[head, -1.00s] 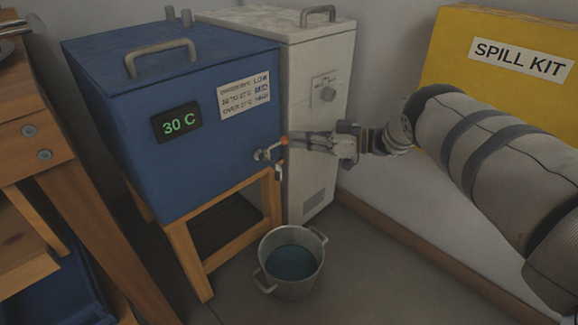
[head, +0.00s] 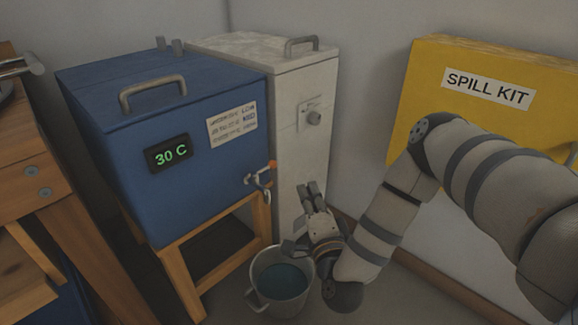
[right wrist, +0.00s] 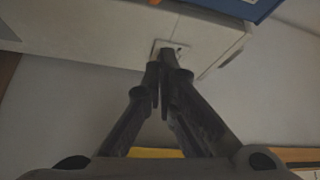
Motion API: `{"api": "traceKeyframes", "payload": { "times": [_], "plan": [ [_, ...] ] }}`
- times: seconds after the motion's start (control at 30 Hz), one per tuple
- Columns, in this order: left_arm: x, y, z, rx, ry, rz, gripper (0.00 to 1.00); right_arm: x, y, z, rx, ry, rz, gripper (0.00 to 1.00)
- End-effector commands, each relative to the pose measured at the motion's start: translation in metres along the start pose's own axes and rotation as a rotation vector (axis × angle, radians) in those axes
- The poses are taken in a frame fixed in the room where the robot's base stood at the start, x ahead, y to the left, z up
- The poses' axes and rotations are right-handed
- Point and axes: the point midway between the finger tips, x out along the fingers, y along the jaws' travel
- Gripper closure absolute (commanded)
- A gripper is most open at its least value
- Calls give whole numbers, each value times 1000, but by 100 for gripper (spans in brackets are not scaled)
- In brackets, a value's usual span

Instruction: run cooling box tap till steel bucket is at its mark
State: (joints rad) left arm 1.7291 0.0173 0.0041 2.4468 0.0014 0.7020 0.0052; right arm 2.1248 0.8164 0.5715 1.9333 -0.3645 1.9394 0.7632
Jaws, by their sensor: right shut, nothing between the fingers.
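The blue cooling box (head: 185,195) stands on a wooden stand at the left, its display reading 30 C. Its tap (head: 259,179), with an orange-tipped handle, sticks out of the lower right of the box. The steel bucket (head: 262,301) is on the floor below the tap with bluish liquid inside; I cannot make out its mark. My right gripper (head: 310,190) points up, shut and empty, right of and below the tap and clear of it. In the right wrist view its fingers (right wrist: 167,62) are together. My left gripper is not in view.
A white cabinet (head: 290,150) with a knob stands beside the box. A yellow spill kit (head: 420,90) is on the right wall. A wooden bench (head: 65,215) is at the left. My right forearm hangs close beside the bucket's right side.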

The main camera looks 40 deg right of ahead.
Motion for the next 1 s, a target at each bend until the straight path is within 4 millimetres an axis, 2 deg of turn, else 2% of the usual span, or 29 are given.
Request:
{"api": "traceKeyframes", "payload": {
  "times": [0.03,0.1,0.2,0.37,0.7,0.8,1.0],
  "plan": [
    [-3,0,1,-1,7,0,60,-14,-5,6,62,26,74,100],
    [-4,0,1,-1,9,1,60,-27,-8,12,110,47,140,100],
    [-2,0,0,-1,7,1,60,-28,-7,14,130,56,169,100],
    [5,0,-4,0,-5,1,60,0,0,13,129,58,166,100],
    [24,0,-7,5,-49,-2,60,72,14,13,127,54,166,100],
    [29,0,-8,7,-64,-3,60,83,14,26,127,52,168,100],
    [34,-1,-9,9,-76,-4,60,96,12,37,129,52,166,100]
  ]
}}
